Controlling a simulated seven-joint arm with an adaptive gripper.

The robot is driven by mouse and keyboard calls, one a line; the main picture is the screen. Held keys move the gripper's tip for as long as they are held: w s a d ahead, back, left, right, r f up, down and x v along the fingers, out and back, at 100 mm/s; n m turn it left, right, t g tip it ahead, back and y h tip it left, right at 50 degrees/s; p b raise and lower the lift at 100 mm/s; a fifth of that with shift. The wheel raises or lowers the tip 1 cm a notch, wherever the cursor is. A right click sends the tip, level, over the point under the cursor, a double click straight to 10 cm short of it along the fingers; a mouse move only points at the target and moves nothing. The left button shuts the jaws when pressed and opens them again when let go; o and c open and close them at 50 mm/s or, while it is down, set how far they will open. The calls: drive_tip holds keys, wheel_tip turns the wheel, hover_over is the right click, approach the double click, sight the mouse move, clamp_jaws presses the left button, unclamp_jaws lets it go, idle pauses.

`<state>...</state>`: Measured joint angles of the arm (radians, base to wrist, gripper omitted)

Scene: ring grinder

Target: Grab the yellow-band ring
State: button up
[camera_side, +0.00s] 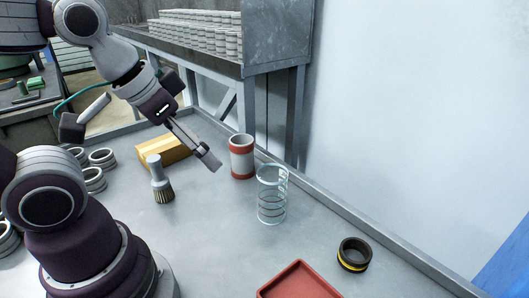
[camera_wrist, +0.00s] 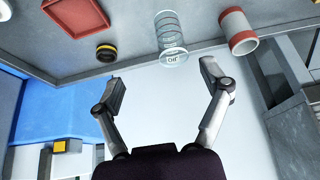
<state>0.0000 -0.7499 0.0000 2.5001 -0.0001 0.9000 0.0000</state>
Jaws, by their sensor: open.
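The yellow-band ring (camera_side: 354,254) is a short black ring with a yellow stripe around its lower part. It lies flat on the grey table, at the lower right of the side view. It also shows at the upper left of the wrist view (camera_wrist: 105,53), left of the space between my fingers. My gripper (camera_side: 142,143) is wide open and empty, raised above the table at the left of the side view and well apart from the ring. In the wrist view, both fingers of my gripper (camera_wrist: 161,82) are spread with nothing between them.
A clear glass cylinder (camera_side: 272,195) and a red-banded white canister (camera_side: 242,157) stand behind the ring. A red tray (camera_side: 299,282) is in front. A brush (camera_side: 160,180), a yellowish block (camera_side: 165,149) and several grey rings (camera_side: 102,158) are at the left. The table has a raised rim.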

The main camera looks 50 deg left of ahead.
drive_tip(key=shift+o, duration=0.8)
drive_tip(key=g, duration=0.1)
hover_over(356, 255)
drive_tip(key=s, duration=0.5)
wheel_tip(356, 255, down, 10)
drive_tip(key=shift+n, duration=0.4)
drive_tip(key=x, duration=1.1)
drive_tip(key=shift+s+f, duration=0.15)
drive_tip(key=shift+f, duration=0.15)
drive_tip(key=c, duration=1.3)
